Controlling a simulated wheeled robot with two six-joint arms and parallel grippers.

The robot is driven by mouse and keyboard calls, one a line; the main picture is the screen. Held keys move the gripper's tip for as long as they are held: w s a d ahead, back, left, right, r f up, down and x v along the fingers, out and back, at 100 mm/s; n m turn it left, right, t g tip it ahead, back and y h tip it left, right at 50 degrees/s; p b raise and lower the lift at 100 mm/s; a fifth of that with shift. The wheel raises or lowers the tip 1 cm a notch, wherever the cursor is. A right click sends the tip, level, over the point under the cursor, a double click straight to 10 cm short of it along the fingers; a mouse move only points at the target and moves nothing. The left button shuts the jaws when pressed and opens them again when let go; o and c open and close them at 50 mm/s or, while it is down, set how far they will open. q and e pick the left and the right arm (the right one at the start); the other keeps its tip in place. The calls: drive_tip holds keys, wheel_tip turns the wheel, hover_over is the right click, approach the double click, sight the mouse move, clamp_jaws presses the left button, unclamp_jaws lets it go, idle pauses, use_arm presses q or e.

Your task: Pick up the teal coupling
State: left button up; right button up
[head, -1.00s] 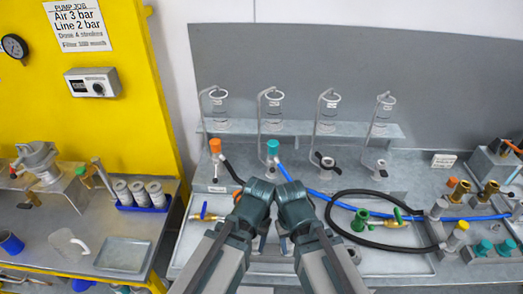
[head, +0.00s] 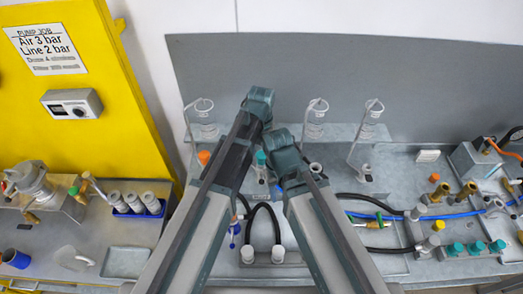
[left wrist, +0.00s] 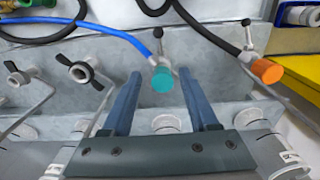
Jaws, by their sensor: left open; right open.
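The teal coupling (head: 260,158) sits on the end of a blue hose. In the head view it is partly hidden between my two arms. It shows clearly in the left wrist view (left wrist: 163,80), between the fingers of my left gripper (left wrist: 160,73). These fingers are open and apart on either side of it in the picture; I cannot tell the depth gap. In the head view my left gripper (head: 258,102) reaches up over the bench. My right gripper (head: 284,158) is lower, just right of the coupling; its fingers do not show clearly.
An orange coupling (head: 204,157) on a black hose is to the left, also in the left wrist view (left wrist: 266,71). Glass cylinders on stands (head: 316,120) line the back shelf. Black hoses (head: 263,212) loop on the bench. Several teal caps (head: 476,248) are at the right.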

idle(0.4)
use_arm(q)
drive_tip(key=o, duration=0.4)
drive_tip(key=shift+w, duration=0.1)
drive_tip(key=n, duration=1.6)
hover_over(261, 154)
drive_tip(key=shift+s+d, duration=0.1)
drive_tip(key=shift+s, duration=0.3)
drive_tip(key=n, duration=0.2)
drive_tip(key=w+n, duration=0.1)
drive_tip(key=n, duration=0.1)
drive_tip(key=shift+n, duration=0.3)
wheel_tip(261, 154, down, 9)
drive_tip(key=b, duration=0.8)
drive_tip(key=shift+r+b, duration=0.15)
drive_tip(key=shift+b, duration=0.25)
